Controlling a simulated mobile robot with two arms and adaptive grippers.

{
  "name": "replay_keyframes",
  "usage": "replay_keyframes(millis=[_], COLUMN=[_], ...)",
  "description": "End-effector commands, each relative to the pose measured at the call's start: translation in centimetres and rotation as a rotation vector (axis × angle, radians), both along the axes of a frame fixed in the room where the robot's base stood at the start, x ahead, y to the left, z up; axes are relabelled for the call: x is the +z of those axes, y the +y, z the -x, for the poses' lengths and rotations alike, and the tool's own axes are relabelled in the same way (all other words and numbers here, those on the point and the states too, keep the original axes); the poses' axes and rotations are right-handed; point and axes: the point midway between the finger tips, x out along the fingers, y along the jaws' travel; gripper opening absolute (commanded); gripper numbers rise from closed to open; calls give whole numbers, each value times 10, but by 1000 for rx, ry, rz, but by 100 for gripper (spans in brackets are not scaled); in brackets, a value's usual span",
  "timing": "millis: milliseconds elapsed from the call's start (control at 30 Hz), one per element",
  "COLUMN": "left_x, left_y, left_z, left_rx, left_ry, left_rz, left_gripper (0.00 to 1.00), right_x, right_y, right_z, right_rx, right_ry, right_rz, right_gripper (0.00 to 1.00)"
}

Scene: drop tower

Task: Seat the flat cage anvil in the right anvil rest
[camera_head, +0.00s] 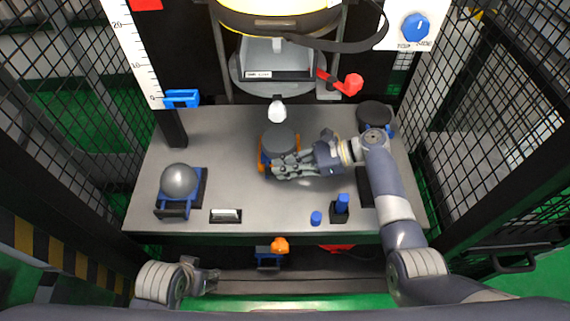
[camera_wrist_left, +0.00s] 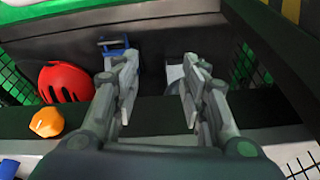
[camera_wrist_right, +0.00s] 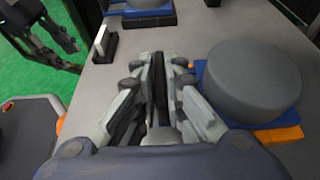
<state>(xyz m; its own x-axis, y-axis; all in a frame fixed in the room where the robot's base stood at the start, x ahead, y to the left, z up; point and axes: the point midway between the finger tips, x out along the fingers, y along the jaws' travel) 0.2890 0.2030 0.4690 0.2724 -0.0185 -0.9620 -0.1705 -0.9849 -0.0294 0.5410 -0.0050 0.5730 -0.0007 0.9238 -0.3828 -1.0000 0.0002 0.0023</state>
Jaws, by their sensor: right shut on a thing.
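The flat cage anvil (camera_head: 279,138) is a thick grey disc with blue parts, sitting over an orange-cornered base in the middle of the bench; it shows in the right wrist view (camera_wrist_right: 252,80). My right gripper (camera_head: 284,168) is at its near side, its fingers almost together; the gripped part is hidden between them. At the right of the bench is a dark patch (camera_head: 366,187), partly covered by my right arm; I cannot tell if it is the right anvil rest. My left gripper (camera_wrist_left: 154,90) is open and empty in front of the bench.
A grey ball anvil (camera_head: 179,181) stands in a blue cage at the left. A dark disc (camera_head: 374,112) is at the back right. Small blue pieces (camera_head: 316,218) stand near the front edge. Mesh fences flank both sides.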

Motion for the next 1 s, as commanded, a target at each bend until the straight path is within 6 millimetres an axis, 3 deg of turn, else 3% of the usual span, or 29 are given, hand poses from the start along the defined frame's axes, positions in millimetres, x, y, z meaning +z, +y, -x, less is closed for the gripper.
replay_keyframes(millis=[333, 367, 433, 933, 1000], left_x=[-5, -5, -5, -6, 8], left_y=[-1, -1, -1, 0, 0], left_z=[-1, -1, -1, 0, 1], left_rx=[0, 0, 0, 0, 1], left_ry=[1, 1, 1, 7, -6], left_rz=[1, 1, 1, 0, 1], left_gripper=[40, 40, 40, 40, 40], right_x=[4, -1, -1, -3, -4], right_y=[1, 0, 0, 0, 0], right_z=[-2, 0, 0, 0, 0], right_rx=[0, 0, 0, 0, 0], right_ry=[-11, 0, 0, 0, 0], right_rz=[-7, 0, 0, 0, 0], right_gripper=[0, 14, 30, 30, 30])
